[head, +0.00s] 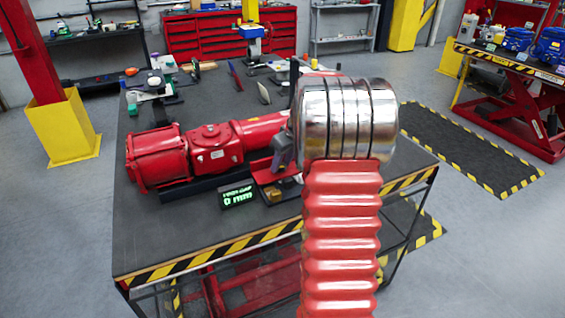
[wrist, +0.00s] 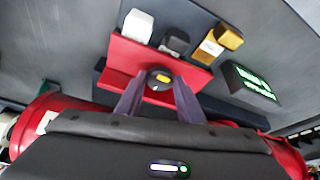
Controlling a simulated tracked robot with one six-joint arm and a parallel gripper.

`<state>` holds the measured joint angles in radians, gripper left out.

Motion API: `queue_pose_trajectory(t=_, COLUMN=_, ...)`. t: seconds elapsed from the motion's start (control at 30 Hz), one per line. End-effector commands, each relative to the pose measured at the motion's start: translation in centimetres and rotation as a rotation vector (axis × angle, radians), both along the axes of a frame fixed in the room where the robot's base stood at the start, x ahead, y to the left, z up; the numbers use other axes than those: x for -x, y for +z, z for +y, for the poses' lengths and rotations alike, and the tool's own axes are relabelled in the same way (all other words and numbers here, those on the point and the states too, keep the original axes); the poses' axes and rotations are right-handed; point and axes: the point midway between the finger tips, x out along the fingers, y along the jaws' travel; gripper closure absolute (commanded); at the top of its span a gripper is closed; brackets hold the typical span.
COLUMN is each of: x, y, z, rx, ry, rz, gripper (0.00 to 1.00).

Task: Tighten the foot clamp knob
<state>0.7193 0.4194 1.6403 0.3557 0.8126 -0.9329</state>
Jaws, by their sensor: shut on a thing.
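The foot clamp knob (wrist: 159,79) is a small dark round knob with a yellow mark on its face, on a red bracket (wrist: 122,52) in the wrist view. My gripper (wrist: 158,88) has one finger on each side of the knob and is shut on it. In the head view my gripper (head: 283,150) is small and partly behind my arm, and I cannot make out the knob there. The red valve actuator (head: 212,150) lies on the dark workbench beside my gripper.
A small display (head: 238,195) with green digits reading 0 mm stands at the front of the workbench (head: 150,235); it also shows in the wrist view (wrist: 250,82). A white block (wrist: 137,25) and a brass-coloured block (wrist: 229,36) stand by the bracket. Tools lie farther back.

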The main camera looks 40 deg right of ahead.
Motion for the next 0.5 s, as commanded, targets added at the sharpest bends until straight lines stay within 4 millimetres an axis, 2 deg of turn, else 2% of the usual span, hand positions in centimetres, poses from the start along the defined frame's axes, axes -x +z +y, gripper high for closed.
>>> queue_pose_trajectory(t=0.5, x=0.02, y=-0.02, z=0.16, rx=0.0, ry=-0.082, rz=0.001, gripper=0.88)
